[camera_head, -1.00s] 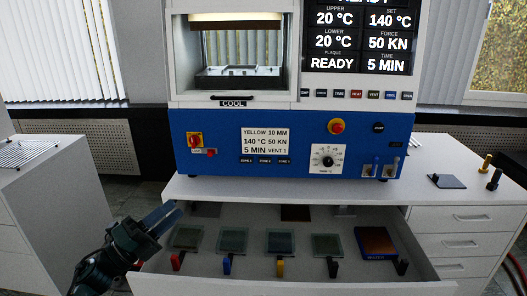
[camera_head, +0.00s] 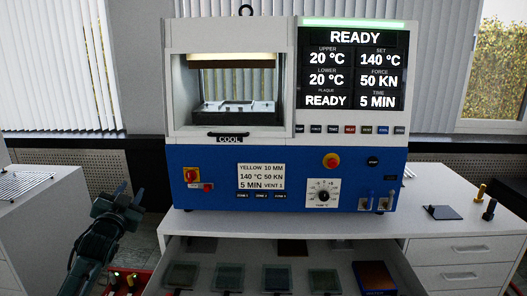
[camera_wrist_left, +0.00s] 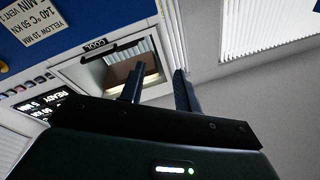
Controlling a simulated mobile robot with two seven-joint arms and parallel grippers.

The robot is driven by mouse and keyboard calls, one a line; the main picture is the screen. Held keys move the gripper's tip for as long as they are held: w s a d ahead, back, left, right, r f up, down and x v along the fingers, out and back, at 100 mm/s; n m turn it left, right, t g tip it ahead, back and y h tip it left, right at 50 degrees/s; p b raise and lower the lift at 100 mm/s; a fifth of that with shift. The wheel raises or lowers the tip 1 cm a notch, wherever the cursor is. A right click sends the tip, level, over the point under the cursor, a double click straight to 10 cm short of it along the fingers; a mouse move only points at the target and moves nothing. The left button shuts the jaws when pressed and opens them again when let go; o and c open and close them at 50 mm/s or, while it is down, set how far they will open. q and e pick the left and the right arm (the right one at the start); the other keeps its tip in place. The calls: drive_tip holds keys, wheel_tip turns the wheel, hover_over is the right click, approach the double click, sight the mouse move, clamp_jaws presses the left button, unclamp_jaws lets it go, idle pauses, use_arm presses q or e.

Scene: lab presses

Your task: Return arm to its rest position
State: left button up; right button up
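My left gripper (camera_head: 121,194) is at the lower left in the head view, pointing up, left of the press and the open drawer. In the left wrist view its two fingers (camera_wrist_left: 160,88) stand apart with nothing between them. The blue and white press (camera_head: 280,175) stands on the white bench with its chamber open at the front, and its screen reads READY. The press also shows tilted in the left wrist view (camera_wrist_left: 100,25). My right gripper is not in view.
An open drawer (camera_head: 255,250) below the press holds several plates. A white cabinet (camera_head: 45,235) with a wire rack (camera_head: 22,180) stands at left. A red tray (camera_head: 125,280) with coloured handles sits low beside my left arm.

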use_arm(q)
drive_tip(key=s+d+f+g+h, duration=0.1)
drive_tip(key=s+d+f+g, duration=0.15)
drive_tip(key=s+f, duration=0.35)
drive_tip(key=s+d+f+n+g+h, duration=0.1)
drive_tip(key=s+d+f, duration=0.3)
drive_tip(key=f, duration=0.5)
drive_tip(key=s+d+f+g, duration=0.2)
drive_tip(key=s+d+f, duration=0.2)
drive_tip(key=f, duration=0.3)
drive_tip(key=s+d+f+g+h, duration=0.1)
drive_tip(key=s+d+f, duration=0.1)
drive_tip(key=s, duration=0.6)
drive_tip(key=s+d+f+g+h, duration=0.1)
drive_tip(key=s+d+f, duration=0.2)
drive_tip(key=s, duration=0.6)
drive_tip(key=s+d+f+n+g, duration=0.1)
drive_tip(key=s+d+f, duration=0.2)
drive_tip(key=s+d, duration=0.2)
drive_tip(key=s, duration=0.3)
drive_tip(key=shift+s+h, duration=0.3)
drive_tip(key=shift+h, duration=0.1)
drive_tip(key=shift+d, duration=0.1)
